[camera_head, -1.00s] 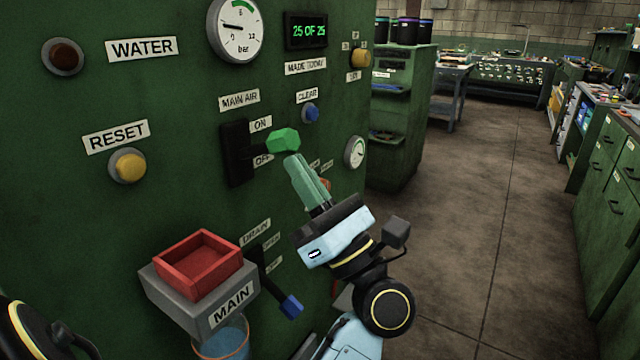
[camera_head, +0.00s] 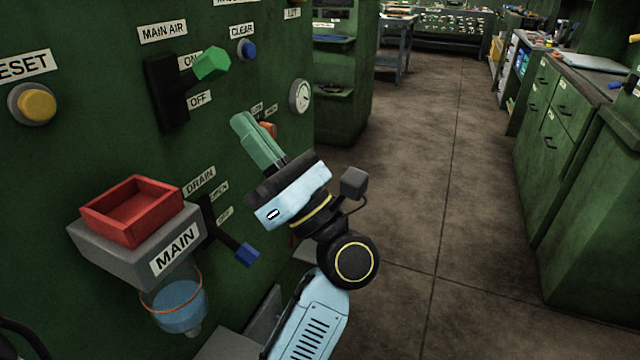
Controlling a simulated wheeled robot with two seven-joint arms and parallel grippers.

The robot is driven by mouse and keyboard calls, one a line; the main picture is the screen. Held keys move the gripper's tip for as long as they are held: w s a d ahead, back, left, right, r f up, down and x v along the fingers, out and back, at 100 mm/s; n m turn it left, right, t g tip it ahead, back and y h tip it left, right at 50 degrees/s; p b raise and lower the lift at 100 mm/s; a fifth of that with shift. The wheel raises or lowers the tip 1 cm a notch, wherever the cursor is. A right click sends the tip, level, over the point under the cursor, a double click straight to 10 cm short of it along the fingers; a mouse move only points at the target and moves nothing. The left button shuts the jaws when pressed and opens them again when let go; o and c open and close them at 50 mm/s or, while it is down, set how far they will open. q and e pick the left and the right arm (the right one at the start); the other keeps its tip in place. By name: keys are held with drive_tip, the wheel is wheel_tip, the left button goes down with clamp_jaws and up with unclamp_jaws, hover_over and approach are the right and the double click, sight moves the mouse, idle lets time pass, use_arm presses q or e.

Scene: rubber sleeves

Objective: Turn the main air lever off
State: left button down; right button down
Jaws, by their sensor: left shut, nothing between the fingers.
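The main air lever has a green handle (camera_head: 212,63) on a dark arm, standing out from a black mount (camera_head: 165,90) on the green panel. The handle overlaps part of the ON label (camera_head: 187,61). The OFF label (camera_head: 200,98) shows in full below it. My left gripper (camera_head: 242,121) has green fingers, pressed together and empty. It is below and slightly right of the handle, with a visible gap between them. The fingers point up and left. My right gripper is not in view.
A red tray (camera_head: 112,216) sits on a grey MAIN bracket (camera_head: 95,243), above a clear bowl (camera_head: 178,304). The blue-tipped drain lever (camera_head: 246,254) is left of my wrist. A gauge (camera_head: 300,96) and blue clear button (camera_head: 248,49) are nearby. Open floor (camera_head: 440,200) lies right.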

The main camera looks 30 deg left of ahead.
use_arm(q)
drive_tip(key=d+f, duration=0.2)
drive_tip(key=d, duration=0.7)
drive_tip(key=shift+s+d+f+p, duration=0.15)
drive_tip(key=shift+d+f+p, duration=0.15)
drive_tip(key=shift+f+p, duration=0.05)
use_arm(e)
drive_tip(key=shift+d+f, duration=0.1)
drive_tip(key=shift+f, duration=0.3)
